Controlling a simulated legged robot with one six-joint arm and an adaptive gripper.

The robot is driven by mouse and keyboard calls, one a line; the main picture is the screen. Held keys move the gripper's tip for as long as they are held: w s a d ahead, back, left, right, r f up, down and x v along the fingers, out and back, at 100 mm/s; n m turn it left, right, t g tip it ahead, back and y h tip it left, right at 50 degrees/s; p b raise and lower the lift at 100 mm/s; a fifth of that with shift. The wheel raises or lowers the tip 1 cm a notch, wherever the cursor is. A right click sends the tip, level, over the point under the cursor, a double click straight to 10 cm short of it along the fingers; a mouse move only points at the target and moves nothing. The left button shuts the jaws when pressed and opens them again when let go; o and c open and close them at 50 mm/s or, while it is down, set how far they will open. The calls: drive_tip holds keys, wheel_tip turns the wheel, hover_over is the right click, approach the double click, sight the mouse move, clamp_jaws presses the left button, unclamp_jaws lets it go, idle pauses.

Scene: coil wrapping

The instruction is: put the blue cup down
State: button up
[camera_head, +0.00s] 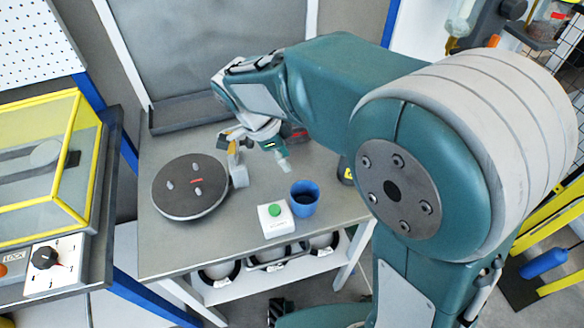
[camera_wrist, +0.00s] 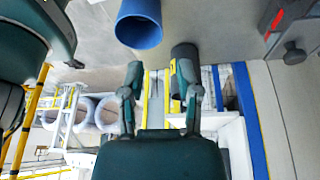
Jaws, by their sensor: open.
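The blue cup (camera_head: 304,198) stands upright on the grey table near its front right part, its open top facing up. It also shows at the top of the wrist view (camera_wrist: 139,24), beyond the fingertips and apart from them. My gripper (camera_head: 262,166) is above the table, to the left of the cup and farther back. In the wrist view my gripper (camera_wrist: 160,78) has its two fingers spread, with nothing between them.
A white box with a green button (camera_head: 275,218) stands just left of the cup. A black round turntable (camera_head: 190,198) with pegs and a red mark lies on the left of the table. A dark, yellow-marked object (camera_head: 346,171) is right of the cup, partly hidden by my arm.

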drive_tip(key=shift+a+r, duration=0.15)
drive_tip(key=shift+r, duration=0.3)
drive_tip(key=s+d+r+n+t+y, duration=0.2)
drive_tip(key=s+d+r+n, duration=0.2)
drive_tip(key=s+d+n, duration=0.3)
drive_tip(key=s+d+r+n+t+y, duration=0.2)
drive_tip(key=s+d+r+n+t, duration=0.1)
drive_tip(key=s+d+n, duration=0.4)
drive_tip(key=shift+d+r+n+t, duration=0.35)
drive_tip(key=shift+d+n, duration=0.75)
drive_tip(key=shift+n, duration=0.4)
drive_tip(key=shift+s, duration=0.1)
